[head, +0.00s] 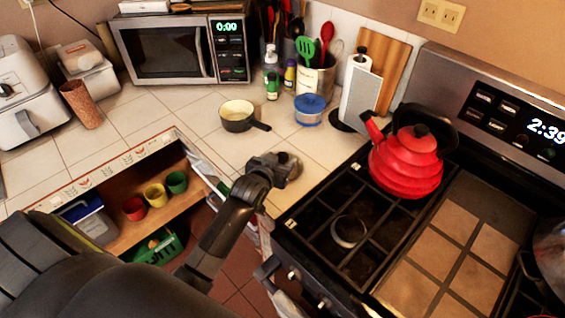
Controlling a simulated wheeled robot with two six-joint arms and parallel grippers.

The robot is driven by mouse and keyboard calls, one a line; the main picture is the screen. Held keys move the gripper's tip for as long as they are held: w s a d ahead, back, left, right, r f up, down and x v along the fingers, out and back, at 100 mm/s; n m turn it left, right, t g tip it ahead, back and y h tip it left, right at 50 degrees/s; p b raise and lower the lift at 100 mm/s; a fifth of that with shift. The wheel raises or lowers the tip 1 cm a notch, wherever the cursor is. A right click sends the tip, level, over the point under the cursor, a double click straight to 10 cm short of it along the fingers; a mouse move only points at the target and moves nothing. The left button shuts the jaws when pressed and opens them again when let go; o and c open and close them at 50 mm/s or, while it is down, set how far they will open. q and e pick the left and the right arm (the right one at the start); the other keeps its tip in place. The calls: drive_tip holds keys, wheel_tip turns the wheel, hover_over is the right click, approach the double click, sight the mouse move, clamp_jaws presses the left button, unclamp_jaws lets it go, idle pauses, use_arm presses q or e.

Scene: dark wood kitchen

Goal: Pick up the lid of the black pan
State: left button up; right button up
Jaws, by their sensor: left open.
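The black pan (237,124) is small, with a pale inside and a short dark handle pointing right. It stands uncovered on the tiled counter below the microwave. A round grey-brown thing (294,164), which looks like the lid, lies on the counter near the stove, partly hidden by my left gripper. My left gripper (284,168) is open, at the near left side of this round thing and in front of the pan. I cannot tell whether they touch. Nothing is seen held. My right gripper is out of view.
A red kettle (405,168) stands on the black stove (348,232) to the right. An open drawer or shelf with coloured cups (155,194) lies below the counter edge.

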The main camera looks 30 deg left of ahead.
use_arm(q)
drive_tip(key=shift+w+f, duration=0.2)
drive_tip(key=shift+w, duration=0.4)
drive_tip(key=c, duration=1.1)
drive_tip(key=shift+c, duration=0.2)
